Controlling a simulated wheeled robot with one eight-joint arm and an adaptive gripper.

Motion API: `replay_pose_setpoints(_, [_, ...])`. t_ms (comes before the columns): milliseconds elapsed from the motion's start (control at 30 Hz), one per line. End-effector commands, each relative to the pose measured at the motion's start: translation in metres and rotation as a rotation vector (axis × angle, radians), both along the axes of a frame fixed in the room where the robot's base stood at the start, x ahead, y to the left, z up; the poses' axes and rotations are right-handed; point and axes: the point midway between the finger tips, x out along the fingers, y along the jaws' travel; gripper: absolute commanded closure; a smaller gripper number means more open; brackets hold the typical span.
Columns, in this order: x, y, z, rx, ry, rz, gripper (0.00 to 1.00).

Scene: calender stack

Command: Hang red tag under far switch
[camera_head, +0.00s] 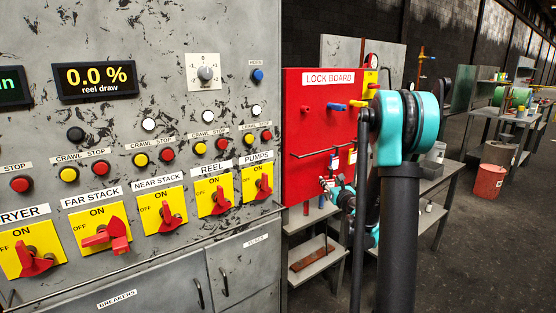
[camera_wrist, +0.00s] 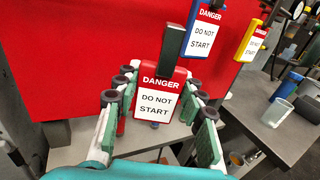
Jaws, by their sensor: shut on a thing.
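The red tag (camera_wrist: 158,97), reading "DANGER DO NOT START", is upright between the fingers of my gripper (camera_wrist: 158,105) in the wrist view. My gripper is shut on it, and a dark upright piece stands at its top edge. In the head view my gripper (camera_head: 338,191) is at the lower part of the red lock board (camera_head: 312,127), well right of the switches. The FAR STACK switch (camera_head: 106,237) is a red handle on a yellow plate. Its handle lies roughly level, unlike the slanted handles of its neighbours. No tag shows under it.
A blue-framed tag (camera_wrist: 206,28) and a yellow-framed tag (camera_wrist: 249,42) hang right of the red one. A shelf (camera_wrist: 70,153) lies below the board. A rail (camera_head: 160,260) runs below the switches. A table with a cup (camera_wrist: 277,112) stands right.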

Motion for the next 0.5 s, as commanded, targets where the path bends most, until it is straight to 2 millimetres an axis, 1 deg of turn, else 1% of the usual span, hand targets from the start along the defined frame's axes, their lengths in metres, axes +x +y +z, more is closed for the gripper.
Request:
replay_pose_setpoints(33, [0.008, 0.009, -0.009, 0.0, 0.0, -0.029, 0.89])
replay_pose_setpoints(200, [0.022, 0.022, -0.03, 0.0, -0.001, -0.131, 0.89])
replay_pose_setpoints(333, [0.026, 0.026, -0.039, 0.0, -0.002, -0.174, 0.89])
replay_pose_setpoints(500, [0.026, 0.026, -0.042, 0.0, -0.002, -0.192, 0.89])
